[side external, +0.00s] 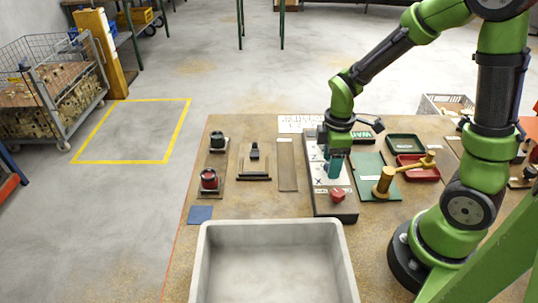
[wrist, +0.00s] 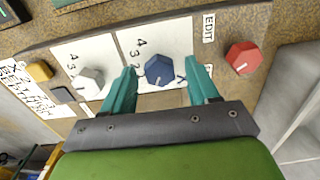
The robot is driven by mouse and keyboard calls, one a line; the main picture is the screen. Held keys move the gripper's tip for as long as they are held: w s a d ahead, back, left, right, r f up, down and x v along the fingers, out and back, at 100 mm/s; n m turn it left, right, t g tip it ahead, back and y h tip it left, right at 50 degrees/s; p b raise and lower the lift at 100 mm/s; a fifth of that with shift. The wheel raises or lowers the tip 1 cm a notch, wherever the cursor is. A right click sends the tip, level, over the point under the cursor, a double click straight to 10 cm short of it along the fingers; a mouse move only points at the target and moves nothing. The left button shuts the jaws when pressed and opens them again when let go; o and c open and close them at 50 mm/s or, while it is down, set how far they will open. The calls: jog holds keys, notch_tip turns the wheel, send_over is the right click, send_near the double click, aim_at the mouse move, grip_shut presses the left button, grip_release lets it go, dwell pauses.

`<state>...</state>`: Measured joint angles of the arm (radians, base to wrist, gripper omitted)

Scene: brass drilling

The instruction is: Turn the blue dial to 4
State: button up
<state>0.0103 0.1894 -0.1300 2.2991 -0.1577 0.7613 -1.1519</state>
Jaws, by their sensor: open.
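The blue dial (wrist: 159,69) sits on a white scale card on the control panel. The figures 4 and 3 show beside it in the wrist view; part of the scale is covered by a finger. I cannot tell which number it points to. My gripper (wrist: 162,72) is open, with one teal finger on each side of the dial; I cannot tell whether they touch it. In the side external view my gripper (side external: 333,165) is low over the panel (side external: 321,206) and hides the dial.
On the panel, a white dial (wrist: 90,82) is left of the blue one and a red knob (wrist: 242,57) right of it. A brass-coloured tool (side external: 384,182) on a green mat (side external: 370,166) stands close by. A large grey tray (side external: 212,235) is at the table front.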

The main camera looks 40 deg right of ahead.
jog(key=shift+c, duration=0.2)
jog(key=c, duration=1)
